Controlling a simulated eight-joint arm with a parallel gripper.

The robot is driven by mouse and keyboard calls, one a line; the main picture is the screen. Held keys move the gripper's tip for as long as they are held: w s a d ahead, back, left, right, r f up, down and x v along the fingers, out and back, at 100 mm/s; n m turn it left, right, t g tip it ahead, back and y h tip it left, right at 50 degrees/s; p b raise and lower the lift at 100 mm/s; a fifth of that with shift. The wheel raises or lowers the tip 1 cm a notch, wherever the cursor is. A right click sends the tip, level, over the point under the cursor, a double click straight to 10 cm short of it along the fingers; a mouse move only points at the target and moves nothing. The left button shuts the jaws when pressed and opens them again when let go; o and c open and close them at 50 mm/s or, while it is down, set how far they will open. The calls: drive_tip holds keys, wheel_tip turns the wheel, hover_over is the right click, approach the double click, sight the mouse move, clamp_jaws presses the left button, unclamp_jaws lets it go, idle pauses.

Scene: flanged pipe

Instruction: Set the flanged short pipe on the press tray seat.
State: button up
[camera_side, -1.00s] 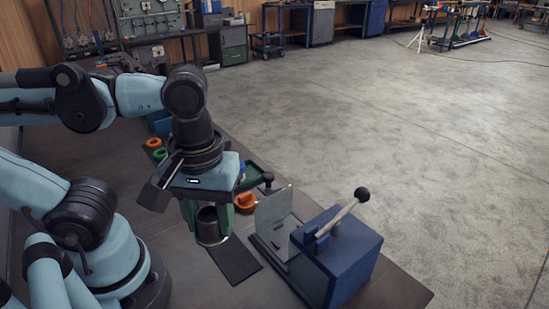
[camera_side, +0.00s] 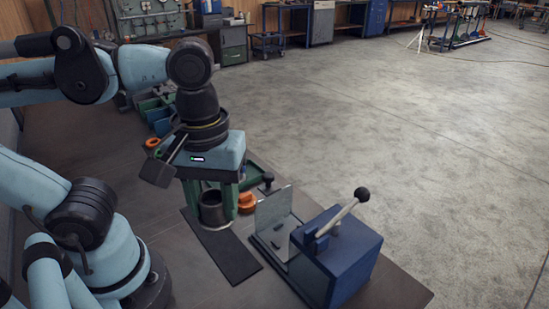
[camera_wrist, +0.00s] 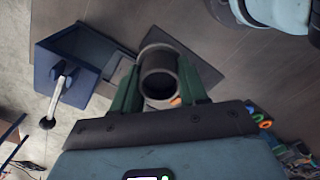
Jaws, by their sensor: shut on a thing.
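The flanged short pipe (camera_side: 214,212) is a dark grey, open-topped cylinder with a wider rim at its foot. My gripper (camera_side: 211,203) is shut on it, with one green finger on each side. The wrist view shows the pipe (camera_wrist: 159,84) upright, its round mouth between the fingers of my gripper (camera_wrist: 158,88). I cannot tell whether its foot touches the dark mat (camera_side: 235,262) below. The press tray seat (camera_side: 270,243) is a low grey plate to the right, beside the blue press (camera_side: 340,262). The pipe is clear of it.
An upright grey plate (camera_side: 273,213) stands at the seat's back left. The press lever ends in a black knob (camera_side: 362,194). An orange part (camera_side: 247,202) and a green tray (camera_side: 254,178) lie behind the gripper. The table's front edge is close to the press.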

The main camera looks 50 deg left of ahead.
drive_tip(key=w+f, duration=0.3)
drive_tip(key=w, duration=0.1)
drive_tip(key=w+f, duration=0.4)
drive_tip(key=w, duration=0.1)
drive_tip(key=w+f, duration=0.3)
drive_tip(key=w, duration=0.2)
drive_tip(key=shift+w+f, duration=0.2)
drive_tip(key=shift+f, duration=0.05)
drive_tip(key=shift+w+a+f, duration=0.2)
drive_tip(key=shift+w+f, duration=0.15)
drive_tip(key=shift+f, duration=0.25)
drive_tip(key=shift+f, duration=0.1)
drive_tip(key=shift+f, duration=1.05)
drive_tip(key=shift+f, duration=0.55)
drive_tip(key=o, duration=1.6)
